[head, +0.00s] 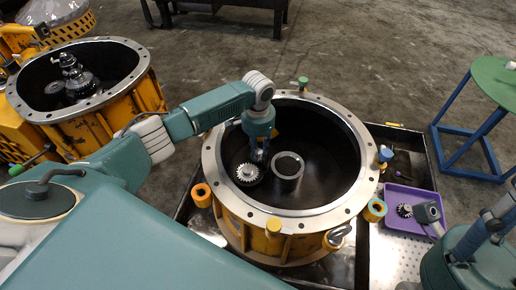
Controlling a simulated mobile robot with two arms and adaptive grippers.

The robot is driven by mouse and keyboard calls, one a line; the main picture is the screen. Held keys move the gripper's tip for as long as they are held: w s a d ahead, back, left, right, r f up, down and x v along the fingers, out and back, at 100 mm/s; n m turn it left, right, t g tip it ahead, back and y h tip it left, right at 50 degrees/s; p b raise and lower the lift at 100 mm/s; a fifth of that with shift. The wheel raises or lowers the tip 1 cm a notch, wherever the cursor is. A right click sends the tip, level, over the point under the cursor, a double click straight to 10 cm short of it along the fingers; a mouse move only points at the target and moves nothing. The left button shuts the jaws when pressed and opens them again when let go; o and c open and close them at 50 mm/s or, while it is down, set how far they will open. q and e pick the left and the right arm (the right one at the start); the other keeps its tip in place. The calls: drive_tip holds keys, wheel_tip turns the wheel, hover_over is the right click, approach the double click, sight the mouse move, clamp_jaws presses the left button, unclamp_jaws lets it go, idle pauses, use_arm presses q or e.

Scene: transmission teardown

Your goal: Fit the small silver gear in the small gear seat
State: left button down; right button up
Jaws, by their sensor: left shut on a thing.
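The small silver gear (247,173) is a pale toothed disc with a central hole, low inside the large round housing (213,170), left of the middle. My left gripper (260,158) reaches down into the housing and is shut at the gear's upper right edge. The fingertips are dark and small, so the exact grip is hard to see. A grey ring-shaped seat (288,166) stands just right of the gear. I cannot tell whether it is the small gear seat, or whether the gear touches the surface below.
A purple tray (395,225) at the right holds a dark gear (404,210) and a grey part (428,212). A green-topped stool (495,80) stands at the right. Another orange housing (115,105) is at the upper left. The big housing's wall surrounds my left gripper.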

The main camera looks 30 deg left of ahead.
use_arm(q)
drive_tip(key=shift+f, duration=0.45)
idle(0.6)
drive_tip(key=c, duration=1.4)
unclamp_jaws()
drive_tip(key=shift+o, duration=0.2)
wheel_tip(320, 180, up, 12)
